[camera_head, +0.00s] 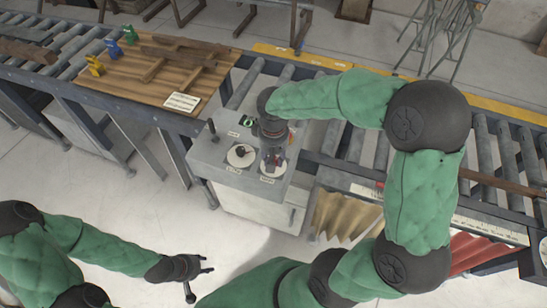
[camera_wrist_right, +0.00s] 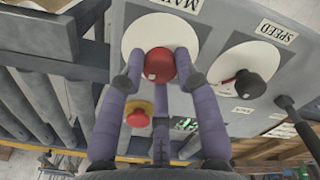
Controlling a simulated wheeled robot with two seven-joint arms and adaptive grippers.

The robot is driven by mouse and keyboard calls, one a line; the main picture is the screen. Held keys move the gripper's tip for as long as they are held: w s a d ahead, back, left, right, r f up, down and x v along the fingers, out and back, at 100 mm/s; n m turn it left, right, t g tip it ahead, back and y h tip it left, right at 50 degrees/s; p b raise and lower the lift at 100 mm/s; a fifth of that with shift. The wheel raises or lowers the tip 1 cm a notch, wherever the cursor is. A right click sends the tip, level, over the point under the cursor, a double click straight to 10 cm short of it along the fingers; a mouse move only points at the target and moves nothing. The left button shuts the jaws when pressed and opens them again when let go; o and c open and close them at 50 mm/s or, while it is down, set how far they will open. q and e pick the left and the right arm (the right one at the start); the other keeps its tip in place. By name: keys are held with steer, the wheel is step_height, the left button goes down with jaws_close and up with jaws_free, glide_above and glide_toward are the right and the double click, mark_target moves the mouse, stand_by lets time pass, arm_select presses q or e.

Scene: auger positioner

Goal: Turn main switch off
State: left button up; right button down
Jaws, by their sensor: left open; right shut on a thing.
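The main switch is a red round knob (camera_wrist_right: 158,64) on a white disc, with a partly hidden label starting "MA" beside it in the right wrist view. My right gripper (camera_wrist_right: 159,79) is shut on this knob, with purple fingers on both sides and a third finger below it. In the head view my right gripper (camera_head: 272,158) hangs over the right disc of the grey control box (camera_head: 211,150) and hides most of that disc and its knob. My left gripper (camera_head: 198,277) is open and empty above the floor at the lower middle.
A black speed knob (camera_wrist_right: 250,83) sits beside the main switch. A red button on a yellow base (camera_wrist_right: 138,116) and a green display (camera_wrist_right: 186,124) are close to the fingers. A wooden board (camera_head: 160,90) lies on the roller conveyor. Floor around my left gripper is clear.

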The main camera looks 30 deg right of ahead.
steer(key=shift+m, duration=0.4)
steer(key=c, duration=0.9)
jaws_free()
step_height(320, 180, up, 12)
stand_by(0.4)
